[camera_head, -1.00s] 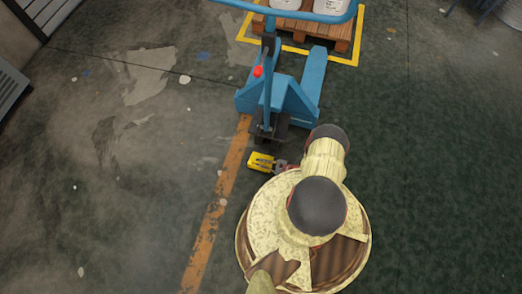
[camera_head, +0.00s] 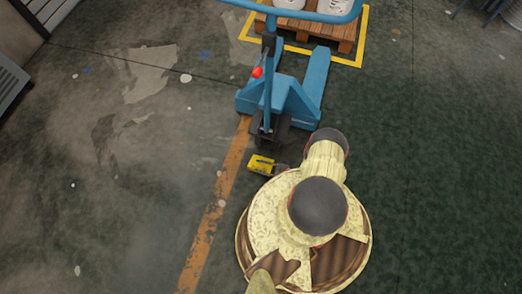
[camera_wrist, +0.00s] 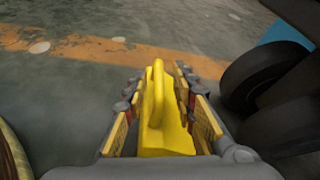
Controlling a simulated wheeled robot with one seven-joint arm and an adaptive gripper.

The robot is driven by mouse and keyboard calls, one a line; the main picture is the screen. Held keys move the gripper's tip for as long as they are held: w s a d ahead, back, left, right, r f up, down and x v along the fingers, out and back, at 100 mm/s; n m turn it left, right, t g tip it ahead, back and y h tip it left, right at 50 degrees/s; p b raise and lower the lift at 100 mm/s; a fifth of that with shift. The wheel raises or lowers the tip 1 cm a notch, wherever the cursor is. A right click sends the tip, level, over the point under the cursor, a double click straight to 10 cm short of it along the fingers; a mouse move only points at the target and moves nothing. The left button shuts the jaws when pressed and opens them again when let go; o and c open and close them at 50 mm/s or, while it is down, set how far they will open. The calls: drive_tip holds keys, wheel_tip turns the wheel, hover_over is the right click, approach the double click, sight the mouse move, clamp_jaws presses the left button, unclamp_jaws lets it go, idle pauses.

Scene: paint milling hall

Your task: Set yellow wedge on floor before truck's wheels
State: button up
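The yellow wedge (camera_head: 261,164) is low by the floor, just in front of the pallet truck's dark wheels (camera_head: 270,127) and right of the orange line. In the wrist view the wedge (camera_wrist: 163,115), with a raised rounded ridge, sits between my gripper's two fingers (camera_wrist: 160,85). The fingers lie close along both its sides and appear shut on it. A dark wheel (camera_wrist: 262,75) stands to its right, apart from it. I cannot tell whether the wedge's underside touches the floor. My gripper (camera_head: 281,168) is partly hidden by my arm in the head view.
The blue pallet truck (camera_head: 285,100) stands ahead, its handle (camera_head: 330,15) reaching overhead. A wooden pallet (camera_head: 310,30) with white buckets stands behind, within a yellow outline. A worn orange line (camera_head: 215,215) runs along the floor. Floor to the left and right is clear.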

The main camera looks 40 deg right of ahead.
drive_tip(key=p+v, duration=0.2)
drive_tip(key=v, duration=1)
drive_tip(key=shift+p, duration=0.35)
